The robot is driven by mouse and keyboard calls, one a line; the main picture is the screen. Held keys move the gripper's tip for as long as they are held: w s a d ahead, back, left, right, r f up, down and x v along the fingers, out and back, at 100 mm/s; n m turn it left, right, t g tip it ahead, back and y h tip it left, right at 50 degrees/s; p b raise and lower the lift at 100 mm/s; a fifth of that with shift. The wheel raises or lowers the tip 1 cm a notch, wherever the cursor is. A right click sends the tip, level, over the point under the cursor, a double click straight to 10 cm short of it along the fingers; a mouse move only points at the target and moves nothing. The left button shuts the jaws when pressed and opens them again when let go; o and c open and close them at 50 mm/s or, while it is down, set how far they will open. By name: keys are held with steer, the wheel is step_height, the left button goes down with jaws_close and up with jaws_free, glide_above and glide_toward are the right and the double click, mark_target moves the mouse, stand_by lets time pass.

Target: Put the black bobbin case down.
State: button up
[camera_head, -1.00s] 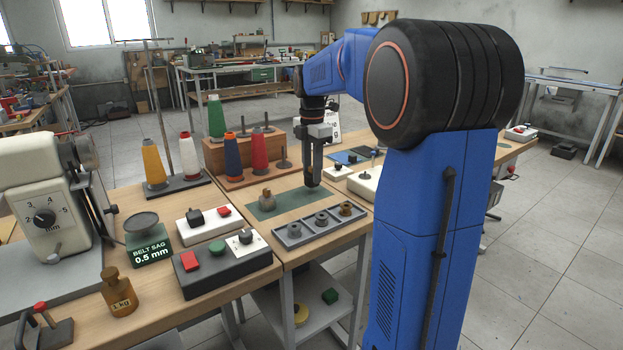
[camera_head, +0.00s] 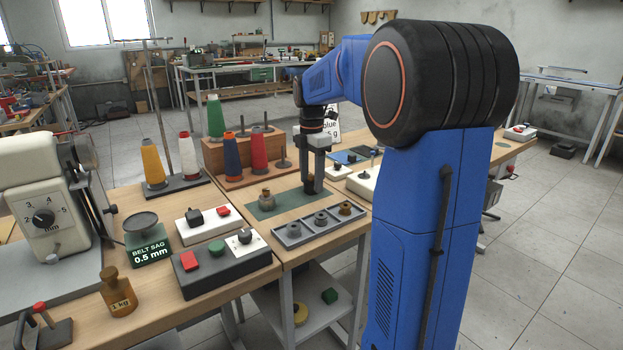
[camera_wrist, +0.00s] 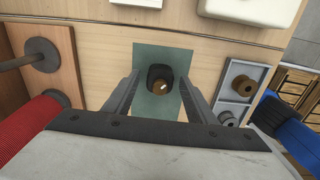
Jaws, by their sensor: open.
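My gripper (camera_head: 312,189) is open and low over the right end of the green mat (camera_head: 288,203). In the wrist view the black bobbin case (camera_wrist: 154,72), with a brass-coloured centre, sits on the mat between my two spread fingers (camera_wrist: 160,85). Gaps show on both sides, so the fingers look clear of it. In the head view the case is mostly hidden by the fingers.
A brass-topped piece (camera_head: 266,202) stands at the mat's left end. A grey tray (camera_head: 290,242) with several bobbins lies in front. A wooden rack (camera_head: 217,158) with thread cones stands behind. A white block (camera_head: 362,187) is to the right.

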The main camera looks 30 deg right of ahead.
step_height(320, 180, up, 12)
steer(key=s+a+f+m+t, duration=0.1)
steer(key=s+a+f+m, duration=0.2)
steer(key=s+a+m, duration=0.4)
steer(key=s+a+f+m+t, duration=0.1)
steer(key=s+a+f+m, duration=0.15)
steer(key=s+a, duration=0.45)
steer(key=s+a+f+m+t, duration=0.2)
steer(key=s+f+m, duration=0.6)
steer(key=s+f, duration=0.5)
steer(key=s+a, duration=0.1)
steer(key=s, duration=0.2)
steer(key=shift+s+a+f+m+t, duration=0.15)
steer(key=shift+a+f+m+t, duration=0.1)
steer(key=shift+m+t, duration=0.15)
